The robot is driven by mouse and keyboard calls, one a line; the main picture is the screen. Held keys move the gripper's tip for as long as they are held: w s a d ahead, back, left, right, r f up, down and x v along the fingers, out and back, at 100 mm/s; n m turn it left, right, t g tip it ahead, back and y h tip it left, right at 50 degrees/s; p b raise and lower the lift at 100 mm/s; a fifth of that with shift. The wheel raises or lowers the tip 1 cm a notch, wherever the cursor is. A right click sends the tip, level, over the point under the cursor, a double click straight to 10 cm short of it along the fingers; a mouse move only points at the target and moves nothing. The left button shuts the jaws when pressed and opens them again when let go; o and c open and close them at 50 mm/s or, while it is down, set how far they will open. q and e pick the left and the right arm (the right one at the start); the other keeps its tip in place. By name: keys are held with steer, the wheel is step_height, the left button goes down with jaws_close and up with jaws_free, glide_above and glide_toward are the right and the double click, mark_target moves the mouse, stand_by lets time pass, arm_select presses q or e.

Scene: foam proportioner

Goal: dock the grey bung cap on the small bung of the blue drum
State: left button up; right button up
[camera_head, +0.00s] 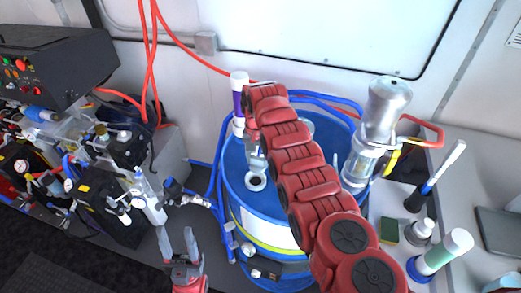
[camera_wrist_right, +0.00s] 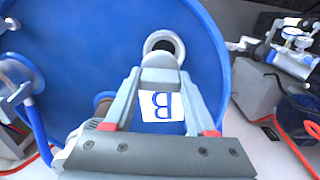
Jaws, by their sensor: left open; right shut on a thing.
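The blue drum (camera_head: 236,160) stands in the middle of the head view, and its blue top fills much of the right wrist view (camera_wrist_right: 80,45). A pale bung ring with a dark open hole (camera_head: 256,182) is on its top; it also shows in the wrist view (camera_wrist_right: 165,39). My right gripper (camera_wrist_right: 160,74) is shut on the grey bung cap (camera_wrist_right: 160,61). In the wrist view the cap overlaps the ring's near edge; I cannot tell whether they touch. My left gripper (camera_head: 179,240) is open and empty, in front of the drum to the left.
A clear and silver cylinder (camera_head: 388,110) stands at the drum's right side. A purple-banded tube (camera_head: 239,95) rises at its back left. Blue hoses (camera_head: 217,165) run beside the drum. Valves and gauges (camera_head: 110,190) crowd the left. A label marked B (camera_wrist_right: 162,106) lies on the drum top.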

mark_target(255, 166)
steer(key=shift+w+a, duration=0.2)
steer(key=shift+s+a+f+b, duration=0.25)
steer(key=shift+s+f+b, duration=0.2)
steer(key=shift+f+b, duration=0.3)
steer(key=f+b, duration=0.1)
steer(key=f, duration=0.1)
steer(key=f+b, duration=0.1)
steer(key=b, duration=0.1)
steer(key=shift+w+d+f, duration=0.1)
steer(key=shift+w+f, duration=0.1)
steer(key=shift+f, duration=0.35)
steer(key=shift+s, duration=0.1)
steer(key=shift+f+b, duration=0.6)
stand_by(0.6)
steer(key=o, duration=1.1)
steer(key=shift+r, duration=0.1)
steer(key=shift+r, duration=0.1)
